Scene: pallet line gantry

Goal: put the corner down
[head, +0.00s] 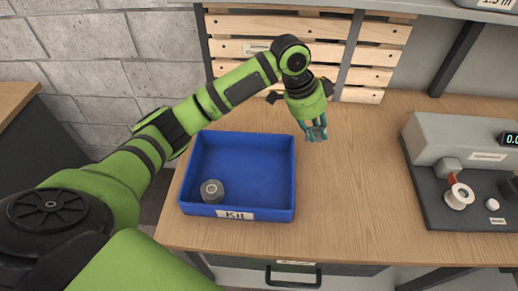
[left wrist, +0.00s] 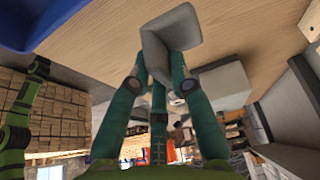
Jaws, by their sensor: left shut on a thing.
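My left gripper (head: 314,122) is above the wooden bench top, just right of the blue kit tray's back right corner. Its teal fingers are shut on the corner (left wrist: 168,38), a grey L-shaped piece. In the head view only a little of the corner shows below the fingers. In the left wrist view the corner sits between the fingertips with the bench's wood behind it. I cannot tell whether it touches the bench. My right gripper is not in view.
The blue tray (head: 236,211) labelled Kit holds a grey round part (head: 212,191) at its front left. A grey device with a tape roll (head: 459,196) stands on the right. A slatted wooden panel (head: 285,26) is behind. The bench (head: 350,200) between tray and device is clear.

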